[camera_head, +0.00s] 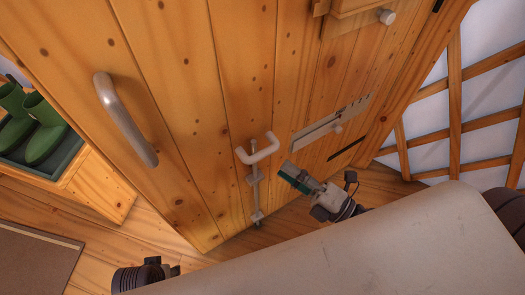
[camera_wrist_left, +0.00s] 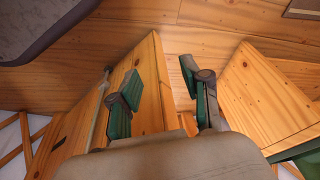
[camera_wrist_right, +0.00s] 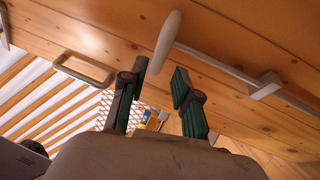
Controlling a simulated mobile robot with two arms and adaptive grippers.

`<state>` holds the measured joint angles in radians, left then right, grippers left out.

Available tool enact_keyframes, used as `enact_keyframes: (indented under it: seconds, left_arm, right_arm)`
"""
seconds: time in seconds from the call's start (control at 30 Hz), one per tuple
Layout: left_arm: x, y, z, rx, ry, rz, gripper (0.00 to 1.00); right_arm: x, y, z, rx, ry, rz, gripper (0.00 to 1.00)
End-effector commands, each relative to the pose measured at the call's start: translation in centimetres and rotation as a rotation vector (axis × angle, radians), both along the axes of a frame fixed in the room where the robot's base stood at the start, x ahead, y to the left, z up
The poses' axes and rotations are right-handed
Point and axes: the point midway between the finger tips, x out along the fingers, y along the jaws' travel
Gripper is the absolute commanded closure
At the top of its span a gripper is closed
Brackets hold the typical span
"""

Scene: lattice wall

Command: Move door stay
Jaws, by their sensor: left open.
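The door stay (camera_head: 256,190) is a pale metal rod with a U-shaped handle (camera_head: 260,150), mounted low on the wooden door (camera_head: 190,110). In the right wrist view the stay (camera_wrist_right: 225,68) runs along the door past a bracket, its handle (camera_wrist_right: 168,42) seen nearly edge-on. My right gripper (camera_head: 296,176) is just right of the stay, apart from it. In the right wrist view its fingers (camera_wrist_right: 160,80) are open and empty. My left gripper shows only partly at the bottom of the head view. In the left wrist view its fingers (camera_wrist_left: 162,80) are open, the door's edge behind them.
Green boots (camera_head: 42,125) stand in a tray in a wooden box at left. A lattice wall (camera_head: 455,90) is at right. A brown mat (camera_head: 35,262) lies on the floor.

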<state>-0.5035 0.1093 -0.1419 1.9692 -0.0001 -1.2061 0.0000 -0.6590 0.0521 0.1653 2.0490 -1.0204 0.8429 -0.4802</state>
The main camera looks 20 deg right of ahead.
Motion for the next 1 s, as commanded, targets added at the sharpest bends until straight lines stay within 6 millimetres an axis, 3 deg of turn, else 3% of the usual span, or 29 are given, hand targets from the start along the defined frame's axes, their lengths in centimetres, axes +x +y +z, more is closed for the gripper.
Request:
enact_keyframes:
  seconds: [0.3, 0.77, 1.0]
  left_arm:
    - [-0.2, 0.0, -1.4, 0.001, 0.009, -0.002, 0.53]
    - [-0.3, 0.0, -2.0, 0.000, 0.010, -0.002, 0.53]
    - [-0.3, 0.0, -2.0, 0.000, 0.010, -0.002, 0.53]
  right_arm:
    - [4.7, 3.5, 1.1, 0.003, 0.000, -0.001, 0.69]
    - [5.9, 4.4, 1.3, 0.002, 0.003, -0.001, 0.69]
    - [5.9, 4.4, 1.3, 0.002, 0.003, -0.001, 1.00]
